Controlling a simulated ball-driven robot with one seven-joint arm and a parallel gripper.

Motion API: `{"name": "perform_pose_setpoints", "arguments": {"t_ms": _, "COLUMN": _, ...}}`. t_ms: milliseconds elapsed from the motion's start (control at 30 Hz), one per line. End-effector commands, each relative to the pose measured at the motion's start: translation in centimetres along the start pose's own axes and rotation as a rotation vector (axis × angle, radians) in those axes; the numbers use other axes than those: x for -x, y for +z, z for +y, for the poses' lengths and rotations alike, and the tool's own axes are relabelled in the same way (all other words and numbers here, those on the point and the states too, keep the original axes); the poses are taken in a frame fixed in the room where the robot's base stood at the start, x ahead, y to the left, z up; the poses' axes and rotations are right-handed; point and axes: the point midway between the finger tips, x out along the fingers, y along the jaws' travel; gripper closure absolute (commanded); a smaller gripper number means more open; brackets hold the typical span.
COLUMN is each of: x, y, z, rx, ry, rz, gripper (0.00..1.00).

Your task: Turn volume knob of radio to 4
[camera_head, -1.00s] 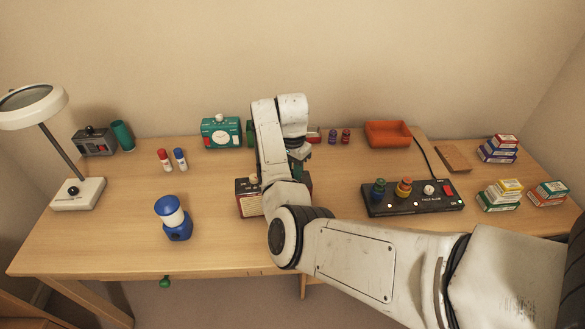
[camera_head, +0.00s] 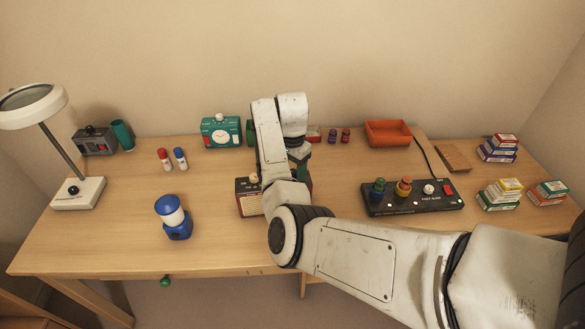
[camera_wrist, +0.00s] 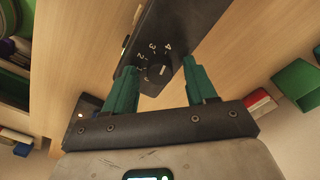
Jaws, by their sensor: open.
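The radio (camera_head: 250,204) stands on the desk in the head view, partly hidden behind my arm. In the wrist view, its dark panel (camera_wrist: 185,22) carries a round volume knob (camera_wrist: 157,73) with white numerals around it; 2, 3 and 4 can be made out. The knob has a pale mark, but its exact setting is too small to tell. My gripper (camera_wrist: 160,66) is open, with one green finger on each side of the knob. I cannot tell whether either finger touches it. In the head view the fingers are mostly hidden by my arm.
A blue lantern (camera_head: 174,218) stands left of the radio. A black control panel (camera_head: 412,197) with knobs lies to the right. The desk between lantern and lamp (camera_head: 78,193) is clear.

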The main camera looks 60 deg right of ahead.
Motion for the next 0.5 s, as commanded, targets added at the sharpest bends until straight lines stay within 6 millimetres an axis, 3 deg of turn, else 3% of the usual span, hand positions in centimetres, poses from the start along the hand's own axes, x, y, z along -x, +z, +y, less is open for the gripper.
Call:
{"name": "perform_pose_setpoints", "arguments": {"t_ms": 233, "x": 1.3, "y": -0.1, "z": -0.1, "rx": 0.0, "ry": -0.002, "rz": 0.002, "gripper": 0.44}}
{"name": "perform_pose_setpoints", "arguments": {"t_ms": 500, "x": 6.3, "y": 0.0, "z": -0.1, "rx": 0.0, "ry": -0.004, "rz": 0.002, "gripper": 0.44}}
